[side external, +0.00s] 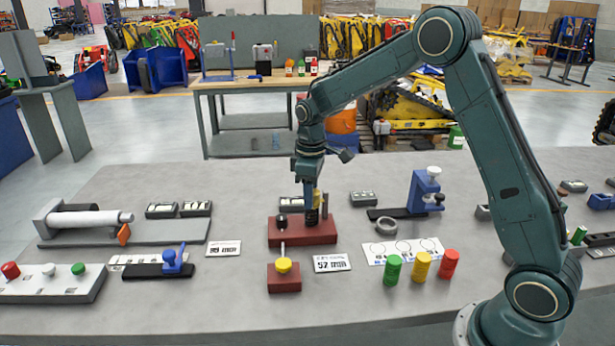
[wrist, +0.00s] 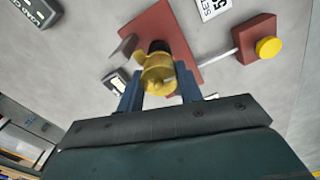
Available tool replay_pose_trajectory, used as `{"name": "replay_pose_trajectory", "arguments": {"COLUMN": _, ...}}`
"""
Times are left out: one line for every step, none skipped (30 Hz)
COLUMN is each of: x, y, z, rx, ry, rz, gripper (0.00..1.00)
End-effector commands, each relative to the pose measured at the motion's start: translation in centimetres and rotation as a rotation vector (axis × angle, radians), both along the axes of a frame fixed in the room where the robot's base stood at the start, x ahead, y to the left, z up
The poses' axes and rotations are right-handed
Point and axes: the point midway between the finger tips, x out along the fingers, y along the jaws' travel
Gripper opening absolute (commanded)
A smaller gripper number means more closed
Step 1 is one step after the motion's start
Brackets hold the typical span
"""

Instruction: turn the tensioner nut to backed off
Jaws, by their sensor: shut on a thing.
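The brass-yellow tensioner nut (wrist: 158,75) sits between the two blue fingers of my gripper (wrist: 159,88) in the wrist view. My gripper is shut on it. A dark collar shows just beyond the nut. In the side view my gripper (side external: 314,214) points down over the right part of a red-brown block (side external: 292,239), and the nut is mostly hidden by the fingers. The block also shows in the wrist view (wrist: 148,28). I cannot tell the nut's turn angle against any mark.
A smaller red block (side external: 284,284) with a yellow knob (side external: 284,265) stands in front, joined by a pale rod. Label cards (side external: 332,263) lie on both sides. Green, yellow and red cylinders (side external: 422,265) stand to the right. A blue clamp-like fixture (side external: 424,190) stands behind right.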

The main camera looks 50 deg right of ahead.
Motion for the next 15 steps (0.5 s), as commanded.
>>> {"name": "replay_pose_trajectory", "arguments": {"x": -0.32, "y": -0.04, "z": -0.47, "rx": 0.001, "ry": 0.014, "rz": 0.014, "gripper": 0.13}}
{"name": "replay_pose_trajectory", "arguments": {"x": -0.32, "y": -0.03, "z": -0.47, "rx": 0.001, "ry": 0.014, "rz": 0.023, "gripper": 0.13}}
{"name": "replay_pose_trajectory", "arguments": {"x": -0.33, "y": -0.04, "z": -0.47, "rx": 0.001, "ry": 0.014, "rz": 0.033, "gripper": 0.13}}
{"name": "replay_pose_trajectory", "arguments": {"x": -0.34, "y": -0.04, "z": -0.47, "rx": 0.001, "ry": 0.014, "rz": 0.038, "gripper": 0.13}}
{"name": "replay_pose_trajectory", "arguments": {"x": -0.34, "y": -0.04, "z": -0.48, "rx": 0.001, "ry": 0.014, "rz": 0.043, "gripper": 0.13}}
{"name": "replay_pose_trajectory", "arguments": {"x": -0.34, "y": -0.03, "z": -0.48, "rx": 0.001, "ry": 0.014, "rz": 0.048, "gripper": 0.13}}
{"name": "replay_pose_trajectory", "arguments": {"x": -0.35, "y": -0.04, "z": -0.48, "rx": 0.001, "ry": 0.014, "rz": 0.051, "gripper": 0.13}}
{"name": "replay_pose_trajectory", "arguments": {"x": -0.35, "y": -0.04, "z": -0.48, "rx": 0.001, "ry": 0.014, "rz": 0.053, "gripper": 0.13}}
{"name": "replay_pose_trajectory", "arguments": {"x": -0.36, "y": -0.04, "z": -0.48, "rx": 0.001, "ry": 0.014, "rz": 0.054, "gripper": 0.13}}
{"name": "replay_pose_trajectory", "arguments": {"x": -0.36, "y": -0.04, "z": -0.48, "rx": 0.001, "ry": 0.015, "rz": 0.055, "gripper": 0.13}}
{"name": "replay_pose_trajectory", "arguments": {"x": -0.37, "y": -0.05, "z": -0.48, "rx": 0.001, "ry": 0.015, "rz": 0.055, "gripper": 0.13}}
{"name": "replay_pose_trajectory", "arguments": {"x": -0.37, "y": -0.05, "z": -0.49, "rx": 0.001, "ry": 0.015, "rz": 0.055, "gripper": 0.13}}
{"name": "replay_pose_trajectory", "arguments": {"x": -0.37, "y": -0.05, "z": -0.49, "rx": 0.001, "ry": 0.015, "rz": 0.055, "gripper": 0.13}}
{"name": "replay_pose_trajectory", "arguments": {"x": -0.38, "y": -0.05, "z": -0.49, "rx": 0.001, "ry": 0.015, "rz": 0.055, "gripper": 0.13}}
{"name": "replay_pose_trajectory", "arguments": {"x": -0.38, "y": -0.05, "z": -0.49, "rx": 0.001, "ry": 0.015, "rz": 0.054, "gripper": 0.13}}
